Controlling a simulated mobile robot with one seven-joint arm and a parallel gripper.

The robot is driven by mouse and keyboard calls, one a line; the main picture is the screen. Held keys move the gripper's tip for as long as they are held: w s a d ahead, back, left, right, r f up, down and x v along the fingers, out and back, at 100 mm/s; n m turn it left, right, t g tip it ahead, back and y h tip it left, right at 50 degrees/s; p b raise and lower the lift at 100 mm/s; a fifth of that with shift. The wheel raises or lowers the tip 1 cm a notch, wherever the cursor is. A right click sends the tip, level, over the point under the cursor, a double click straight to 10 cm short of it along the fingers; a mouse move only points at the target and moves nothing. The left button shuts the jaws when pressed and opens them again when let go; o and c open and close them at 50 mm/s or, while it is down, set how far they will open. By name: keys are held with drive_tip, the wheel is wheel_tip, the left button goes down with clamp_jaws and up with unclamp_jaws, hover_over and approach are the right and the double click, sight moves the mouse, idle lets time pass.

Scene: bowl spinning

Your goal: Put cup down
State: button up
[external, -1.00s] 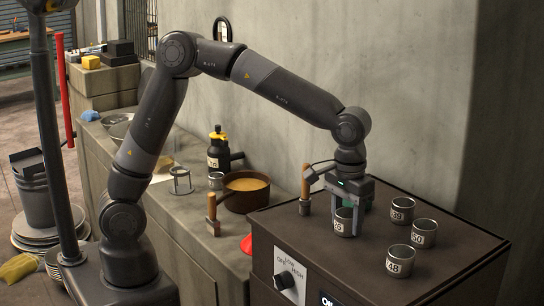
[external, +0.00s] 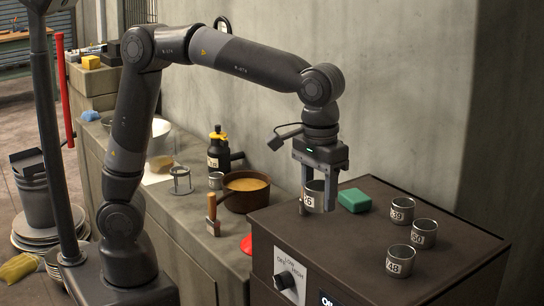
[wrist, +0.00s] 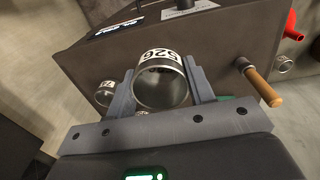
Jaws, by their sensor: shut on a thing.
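A grey metal cup (external: 315,198) with a white number label sits between the fingers of my gripper (external: 317,205). My gripper is shut on this cup, and the cup is upright above the left part of the dark box top (external: 372,240). In the wrist view the cup (wrist: 160,88) shows its open mouth between the two fingers (wrist: 160,68). It looks larger than another cup (wrist: 105,93) on the box, so it appears raised. The gap under the cup is hard to judge.
Three numbered cups (external: 402,211) stand at the right of the box top. A green block (external: 354,200) lies just right of the held cup. A wooden handle (wrist: 262,85) stands close by. A brown pot (external: 246,196) is on the lower counter. The box's front middle is clear.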

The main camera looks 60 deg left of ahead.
drive_tip(key=shift+s+r, duration=0.1)
drive_tip(key=shift+r, duration=0.5)
wheel_tip(320, 180, up, 4)
drive_tip(key=w+a+n, duration=0.1)
drive_tip(key=w+a, duration=1)
drive_tip(key=w, duration=0.5)
drive_tip(key=w+a+n, duration=0.1)
drive_tip(key=w+a, duration=0.5)
drive_tip(key=a, duration=0.4)
drive_tip(key=w+a+n, duration=0.1)
drive_tip(key=w+a, duration=0.6)
drive_tip(key=a, duration=0.4)
drive_tip(key=shift+s+f, duration=0.15)
drive_tip(key=shift+f, duration=18.25)
drive_tip(key=shift+f, duration=0.1)
